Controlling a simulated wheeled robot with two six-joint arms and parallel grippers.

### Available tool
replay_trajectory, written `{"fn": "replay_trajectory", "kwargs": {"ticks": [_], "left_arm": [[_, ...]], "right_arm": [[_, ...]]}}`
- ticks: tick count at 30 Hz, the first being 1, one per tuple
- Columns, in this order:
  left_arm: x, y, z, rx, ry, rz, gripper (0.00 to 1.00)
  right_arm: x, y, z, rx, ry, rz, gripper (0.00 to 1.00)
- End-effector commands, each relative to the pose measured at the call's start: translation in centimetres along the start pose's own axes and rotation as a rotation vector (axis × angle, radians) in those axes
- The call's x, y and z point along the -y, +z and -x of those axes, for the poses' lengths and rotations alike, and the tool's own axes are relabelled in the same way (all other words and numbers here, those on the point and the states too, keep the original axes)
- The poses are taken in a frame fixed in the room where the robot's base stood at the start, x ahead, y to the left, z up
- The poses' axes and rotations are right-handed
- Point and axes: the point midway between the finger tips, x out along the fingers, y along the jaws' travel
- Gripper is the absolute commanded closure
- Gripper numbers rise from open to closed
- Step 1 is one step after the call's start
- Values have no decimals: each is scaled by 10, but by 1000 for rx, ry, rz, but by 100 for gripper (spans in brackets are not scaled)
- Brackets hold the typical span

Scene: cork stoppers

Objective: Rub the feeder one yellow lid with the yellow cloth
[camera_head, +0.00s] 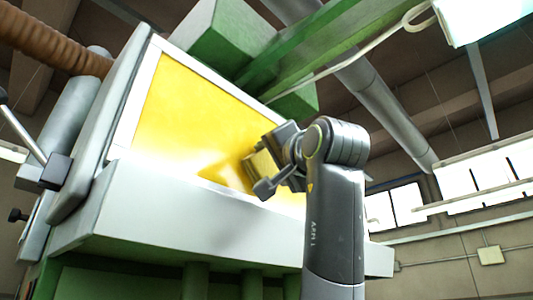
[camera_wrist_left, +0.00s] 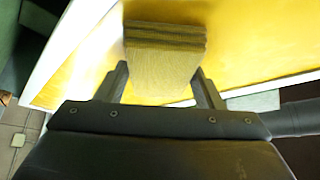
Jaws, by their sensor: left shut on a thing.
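The feeder's yellow lid (camera_head: 195,115) is a large glossy yellow panel in a white frame, tilted, at the left and middle of the head view. It also fills much of the left wrist view (camera_wrist_left: 252,45). My left gripper (camera_head: 262,172) is at the lid's lower right part, shut on the yellow cloth (camera_wrist_left: 163,55), a folded, layered pad. The cloth lies against or very close to the lid; exact contact is hard to tell. In the head view the cloth (camera_head: 261,167) is partly hidden by the gripper. My right gripper is not in view.
A pale ledge (camera_head: 200,215) runs below the lid. Green beams (camera_head: 235,45) stand above and behind it. A brown ribbed hose (camera_head: 50,42) and a grey lever (camera_head: 25,135) are at the left. Open room shows at the right, with windows (camera_head: 395,207) far back.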

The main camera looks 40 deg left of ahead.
Motion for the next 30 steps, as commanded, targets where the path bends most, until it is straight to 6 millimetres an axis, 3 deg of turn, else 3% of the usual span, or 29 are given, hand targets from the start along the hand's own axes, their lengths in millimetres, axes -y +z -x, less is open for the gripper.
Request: {"fn": "replay_trajectory", "kwargs": {"ticks": [6, 16, 30], "left_arm": [[-11, -11, -6, 1, 1, -1, 57], [-12, -11, -4, 0, 1, 1, 57], [-11, -35, 35, -2, 1, 1, 57]], "right_arm": [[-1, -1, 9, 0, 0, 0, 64], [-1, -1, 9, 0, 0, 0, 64], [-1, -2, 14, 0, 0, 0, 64]]}}
